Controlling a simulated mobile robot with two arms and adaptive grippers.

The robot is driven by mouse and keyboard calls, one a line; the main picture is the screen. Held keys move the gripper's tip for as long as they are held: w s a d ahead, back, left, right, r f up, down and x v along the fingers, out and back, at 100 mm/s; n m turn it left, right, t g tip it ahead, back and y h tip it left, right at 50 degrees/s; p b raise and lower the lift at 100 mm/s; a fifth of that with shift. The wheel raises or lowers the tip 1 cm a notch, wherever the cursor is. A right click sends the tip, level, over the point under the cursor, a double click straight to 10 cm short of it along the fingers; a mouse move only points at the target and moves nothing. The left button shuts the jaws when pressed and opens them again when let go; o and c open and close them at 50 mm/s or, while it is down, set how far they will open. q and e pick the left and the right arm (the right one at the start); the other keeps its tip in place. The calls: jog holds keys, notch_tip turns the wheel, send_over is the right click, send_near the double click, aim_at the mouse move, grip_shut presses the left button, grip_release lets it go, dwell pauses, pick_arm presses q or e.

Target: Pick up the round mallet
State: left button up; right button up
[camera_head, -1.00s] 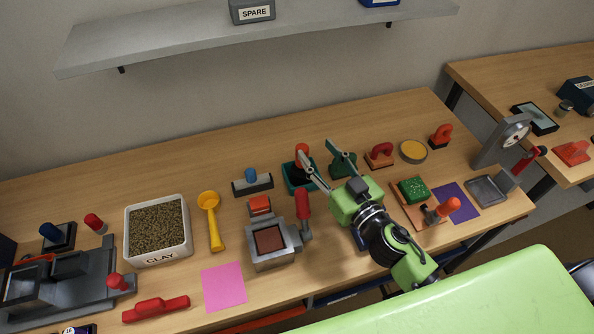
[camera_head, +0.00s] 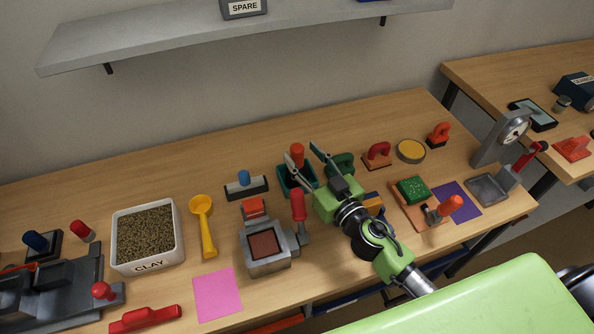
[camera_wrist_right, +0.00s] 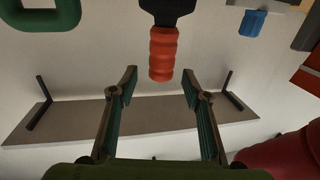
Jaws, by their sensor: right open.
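In the right wrist view the handle (camera_wrist_right: 162,56) joins a black part; the head's full shape is hidden. My right gripper (camera_head: 300,151) is open and empty, its fingers pointing toward the handle. In the right wrist view the handle's end lies between the lines of the two fingertips (camera_wrist_right: 160,73), apart from both. My left gripper is not in view.
A green handled block (camera_head: 341,164) stands close right of the holder. A blue-knobbed scraper (camera_head: 245,186) is to its left. A grey press with a red lever (camera_head: 298,205) stands in front. A grey shelf (camera_head: 160,47) hangs above the bench.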

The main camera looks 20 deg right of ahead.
aim_at(297, 147)
jog(key=x, duration=0.3)
jog(key=shift+w+a, duration=0.1)
jog(key=shift+w, duration=0.1)
grip_shut()
jog(key=shift+r, duration=0.15)
jog(key=shift+r+p, duration=1)
jog(key=shift+r, duration=0.7)
jog(key=s+d+r+b, duration=0.1)
jog(key=s+d+r, duration=0.3)
jog(key=s+r, duration=0.5)
jog(key=shift+a+r+v, duration=0.3)
jog(key=shift+v, duration=1.9)
